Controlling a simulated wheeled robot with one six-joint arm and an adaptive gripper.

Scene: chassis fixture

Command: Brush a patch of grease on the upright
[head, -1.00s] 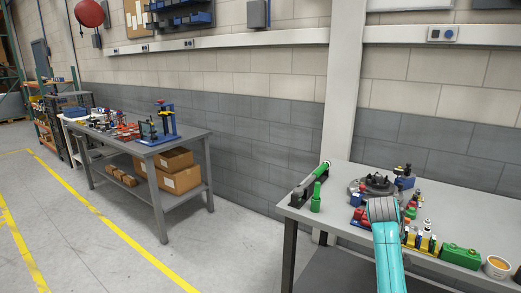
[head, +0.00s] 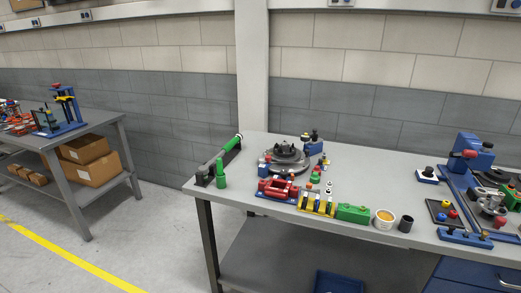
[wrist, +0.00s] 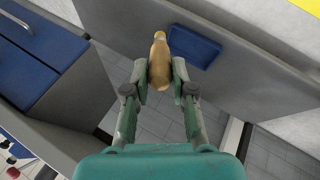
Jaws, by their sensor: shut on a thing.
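My gripper (wrist: 160,80) shows only in the wrist view. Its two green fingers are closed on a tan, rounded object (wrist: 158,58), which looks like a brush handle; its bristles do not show. In the head view, a white tub with orange-yellow contents (head: 385,218), perhaps the grease, stands near the bench's front edge. A blue upright fixture (head: 66,104) stands on the left bench, and another tall blue fixture (head: 474,154) stands on the right bench. I cannot tell which is the task's upright, and no grease patch shows on either.
The right bench (head: 215,188) carries a dark round fixture (head: 285,157), a green box (head: 353,213) and a black cup (head: 406,224). A blue bin (wrist: 194,46) lies below bench height. Blue drawers (wrist: 38,84) are at the left in the wrist view. Open floor separates the benches.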

